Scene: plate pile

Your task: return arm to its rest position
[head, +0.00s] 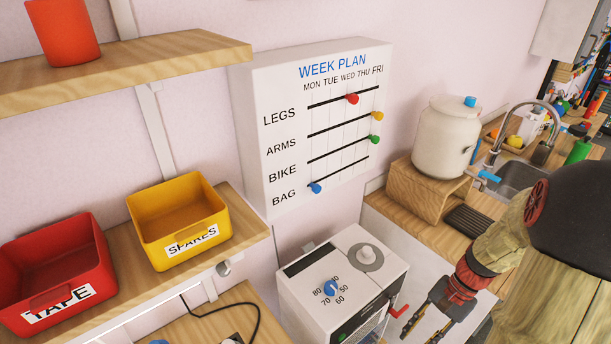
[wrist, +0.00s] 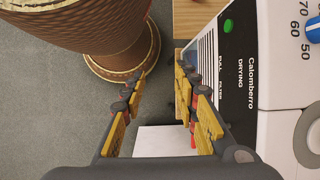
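My gripper (head: 428,322) hangs at the lower right of the head view, in front of and to the right of the white drying appliance (head: 345,265). In the wrist view my gripper (wrist: 161,80) has its two yellow-padded fingers apart, with nothing held between them. The appliance also shows close on the right of the wrist view (wrist: 237,75), beside the right finger. A pale flat surface (wrist: 160,141) shows farther off between the fingers. I cannot tell what it belongs to.
A large brown drum-shaped object (wrist: 85,22) stands on the grey floor (wrist: 45,110) at the upper left of the wrist view. A red lever (head: 399,312) juts from the appliance. Shelves with a red bin (head: 60,262) and a yellow bin (head: 178,208) are left.

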